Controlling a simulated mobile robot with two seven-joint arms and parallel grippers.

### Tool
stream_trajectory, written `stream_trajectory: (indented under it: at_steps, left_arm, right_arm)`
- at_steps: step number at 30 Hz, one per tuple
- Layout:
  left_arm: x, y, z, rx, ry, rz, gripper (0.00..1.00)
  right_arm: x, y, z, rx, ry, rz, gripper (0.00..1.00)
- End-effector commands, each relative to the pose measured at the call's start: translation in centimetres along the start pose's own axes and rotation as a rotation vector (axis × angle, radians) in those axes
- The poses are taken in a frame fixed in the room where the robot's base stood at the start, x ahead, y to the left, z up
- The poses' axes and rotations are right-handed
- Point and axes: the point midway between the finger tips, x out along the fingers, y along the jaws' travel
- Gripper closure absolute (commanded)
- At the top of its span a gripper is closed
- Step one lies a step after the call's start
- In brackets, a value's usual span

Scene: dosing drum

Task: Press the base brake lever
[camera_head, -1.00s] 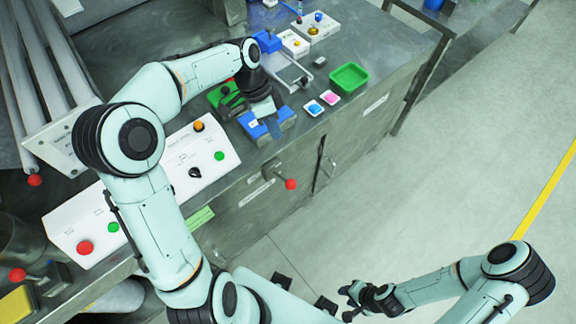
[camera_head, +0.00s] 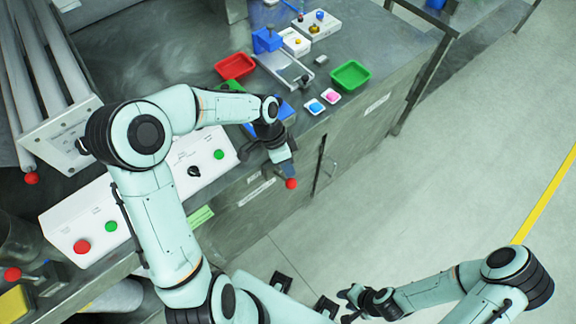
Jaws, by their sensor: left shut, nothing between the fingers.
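A lever with a red ball knob (camera_head: 291,184) sticks out from the front of the metal cabinet, below the bench edge; I take it to be the brake lever. Its shaft is mostly hidden behind my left gripper. My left gripper (camera_head: 288,168) is shut and empty, pointing down, with its tips just above the red knob in the picture. I cannot tell whether they touch it. My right gripper (camera_head: 347,305) hangs at the bottom, away from the cabinet; its finger state is unclear.
The white control panel (camera_head: 75,218) with coloured buttons lies under my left arm. A red tray (camera_head: 235,66), a green tray (camera_head: 350,75) and a blue holder, partly hidden, stand on the bench (camera_head: 370,40). The floor (camera_head: 430,180) at right is clear.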

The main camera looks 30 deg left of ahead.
Motion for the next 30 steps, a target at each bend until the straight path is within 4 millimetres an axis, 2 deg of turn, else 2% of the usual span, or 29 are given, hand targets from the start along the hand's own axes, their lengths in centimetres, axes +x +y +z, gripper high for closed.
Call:
stream_trajectory:
  at_steps: [11,25,30]
  left_arm:
    - [0.1,0.0,0.0,0.001,-0.003,-0.006,1.0]
    - [0.9,0.6,-0.2,0.011,-0.037,-0.081,1.0]
    - [1.6,0.9,-0.2,0.018,-0.063,-0.134,1.0]
  right_arm:
    - [0.2,0.1,0.1,0.0,-0.001,0.0,0.63]
    - [2.1,1.0,0.8,0.005,-0.013,0.004,0.63]
    - [3.6,1.7,1.2,0.007,-0.02,0.007,0.63]
